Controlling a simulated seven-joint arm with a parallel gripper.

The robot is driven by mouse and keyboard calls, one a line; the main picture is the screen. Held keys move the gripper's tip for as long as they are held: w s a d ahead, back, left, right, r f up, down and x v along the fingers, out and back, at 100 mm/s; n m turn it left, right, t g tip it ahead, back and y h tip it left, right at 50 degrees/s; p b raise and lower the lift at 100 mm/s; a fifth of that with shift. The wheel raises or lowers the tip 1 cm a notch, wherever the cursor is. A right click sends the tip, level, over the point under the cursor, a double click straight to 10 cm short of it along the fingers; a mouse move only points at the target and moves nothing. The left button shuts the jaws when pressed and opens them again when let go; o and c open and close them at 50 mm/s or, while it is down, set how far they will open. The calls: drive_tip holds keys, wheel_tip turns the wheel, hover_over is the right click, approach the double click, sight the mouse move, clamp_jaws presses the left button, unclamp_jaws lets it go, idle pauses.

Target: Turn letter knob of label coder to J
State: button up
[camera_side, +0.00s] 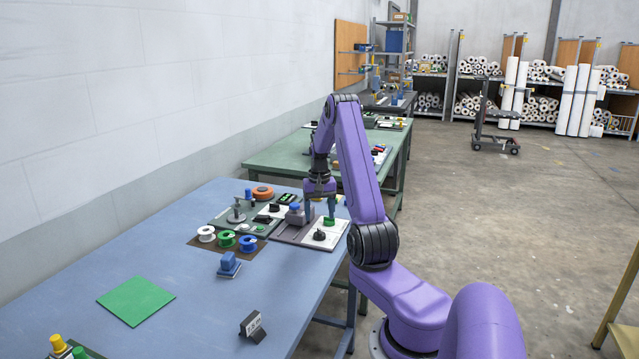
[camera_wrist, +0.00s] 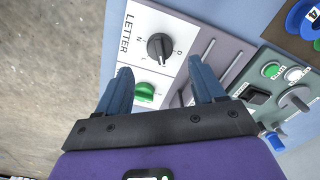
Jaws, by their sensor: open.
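The label coder has a white panel (camera_wrist: 175,27) marked LETTER along its left side in the wrist view. A black knob (camera_wrist: 158,46) stands on it with small letters around it, D to its right. Which letter it points to is too small to tell. A green knob (camera_wrist: 145,92) sits below it, between my fingers in the picture. In the side view the black knob (camera_side: 319,235) and green knob (camera_side: 329,221) stand on the white panel (camera_side: 332,237). My gripper (camera_side: 320,207) is open and empty above the coder's far part; the black knob lies just beyond its fingertips in the wrist view (camera_wrist: 160,67).
A grey-green panel (camera_wrist: 263,73) with buttons and a lever lies beside the coder. Spools, including a green one (camera_side: 226,239), stand on a brown mat to the left. A blue stamp-like block (camera_side: 229,266) and a green sheet (camera_side: 136,301) lie nearer. The blue tabletop between them is clear.

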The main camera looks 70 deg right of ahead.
sight(320, 231)
wheel_tip(320, 231, up, 12)
drive_tip(key=shift+f, duration=0.15)
idle(0.5)
